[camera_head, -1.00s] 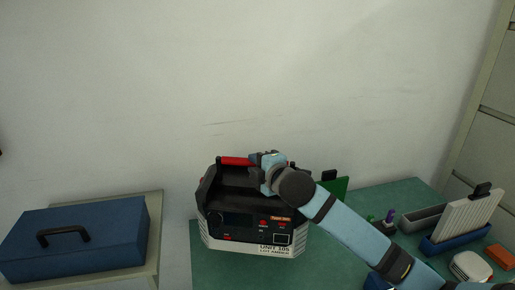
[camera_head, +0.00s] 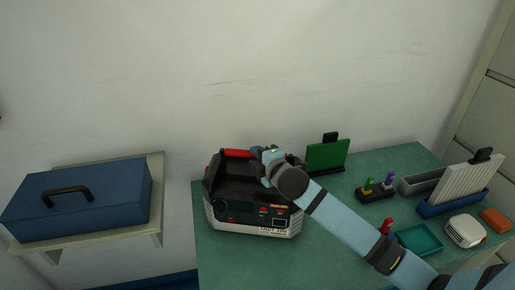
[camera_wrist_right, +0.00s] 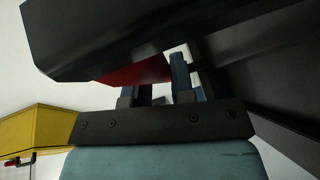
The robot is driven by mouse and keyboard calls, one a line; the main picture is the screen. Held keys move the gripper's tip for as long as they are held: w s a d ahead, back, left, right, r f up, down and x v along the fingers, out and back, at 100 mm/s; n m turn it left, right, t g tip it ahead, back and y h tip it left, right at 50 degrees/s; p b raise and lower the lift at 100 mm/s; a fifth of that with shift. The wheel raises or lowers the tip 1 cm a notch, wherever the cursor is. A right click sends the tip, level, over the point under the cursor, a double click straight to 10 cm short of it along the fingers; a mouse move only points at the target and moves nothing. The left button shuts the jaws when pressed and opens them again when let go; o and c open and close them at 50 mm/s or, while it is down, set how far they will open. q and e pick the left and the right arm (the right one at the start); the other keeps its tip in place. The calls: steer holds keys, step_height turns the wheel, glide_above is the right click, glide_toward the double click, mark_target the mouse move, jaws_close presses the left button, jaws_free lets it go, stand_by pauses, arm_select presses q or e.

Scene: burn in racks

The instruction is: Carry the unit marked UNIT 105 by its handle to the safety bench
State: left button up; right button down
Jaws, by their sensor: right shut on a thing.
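The unit marked UNIT 105 (camera_head: 250,217) is a black and light grey box with a red handle (camera_head: 237,153) across its top. It is at the left end of the green bench top in the head view; I cannot tell whether it rests on it or hangs just above. My right gripper (camera_head: 259,153) is at the handle's right part and shut on it. In the right wrist view the red handle (camera_wrist_right: 140,72) shows beside the blue fingers of my right gripper (camera_wrist_right: 170,85), under the unit's dark body. My left gripper is not in view.
A blue case (camera_head: 78,200) with a black handle sits on a wall shelf at the left. The green bench (camera_head: 225,265) also holds a green panel (camera_head: 327,155), a teal tray (camera_head: 420,239), a white rounded box (camera_head: 465,231) and a blue rack (camera_head: 452,203). A yellow box (camera_wrist_right: 38,132) shows in the wrist view.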

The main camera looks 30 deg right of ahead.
steer(key=shift+r, duration=0.15)
steer(key=c, duration=1.2)
jaws_free()
steer(key=shift+s+f, duration=0.1)
steer(key=shift+f, duration=0.25)
steer(key=shift+o, duration=1.1)
steer(key=shift+a+r, duration=0.1)
steer(key=s, duration=0.4)
steer(key=s+r, duration=0.1)
steer(key=s, duration=0.7)
steer(key=shift+d+r+b, duration=0.35)
steer(key=shift+r, duration=0.05)
